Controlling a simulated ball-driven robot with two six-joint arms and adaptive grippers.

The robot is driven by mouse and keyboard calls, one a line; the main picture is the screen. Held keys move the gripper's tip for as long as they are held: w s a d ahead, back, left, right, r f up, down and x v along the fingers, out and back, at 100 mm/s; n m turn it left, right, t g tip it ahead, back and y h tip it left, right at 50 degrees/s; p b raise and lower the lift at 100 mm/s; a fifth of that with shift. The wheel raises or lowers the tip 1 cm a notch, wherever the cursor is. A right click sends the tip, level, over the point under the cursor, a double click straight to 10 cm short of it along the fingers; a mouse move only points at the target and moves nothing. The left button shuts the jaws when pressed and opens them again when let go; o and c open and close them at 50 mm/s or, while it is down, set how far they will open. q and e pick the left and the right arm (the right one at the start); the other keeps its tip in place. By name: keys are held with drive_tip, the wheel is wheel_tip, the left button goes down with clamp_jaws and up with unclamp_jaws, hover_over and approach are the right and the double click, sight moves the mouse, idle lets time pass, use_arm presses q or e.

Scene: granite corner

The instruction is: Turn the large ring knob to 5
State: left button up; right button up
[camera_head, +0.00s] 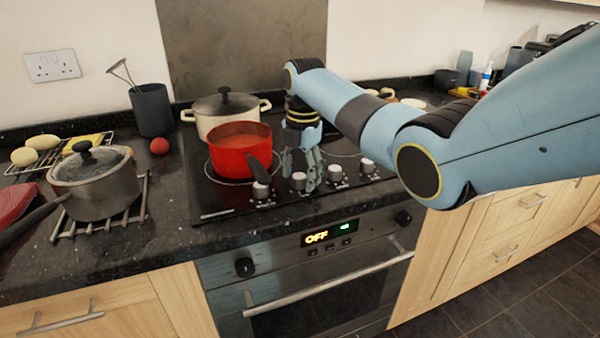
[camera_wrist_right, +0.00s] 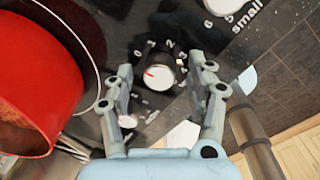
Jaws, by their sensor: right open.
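A row of white-topped control knobs runs along the front of the black hob. In the right wrist view one knob (camera_wrist_right: 154,76), with a red pointer mark and printed numbers around it, lies between and beyond my open fingers. Its pointer faces left in that view; I cannot tell the exact setting. No label naming the large ring is readable on it. My right gripper (camera_head: 312,180) is open over the middle of the knob row, and also shows in the wrist view (camera_wrist_right: 165,95). It holds nothing. My left gripper is not in view.
A red saucepan (camera_head: 232,157) stands close left of my right gripper, its handle reaching toward the knobs. A cream pot (camera_head: 208,122) is behind it. A lidded steel pot (camera_head: 97,190) stands on a rack at left. The oven display (camera_head: 330,235) reads OFF.

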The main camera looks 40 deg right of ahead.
drive_tip(key=c, duration=1.1)
drive_tip(key=shift+c, duration=0.2)
drive_tip(key=shift+r, duration=0.1)
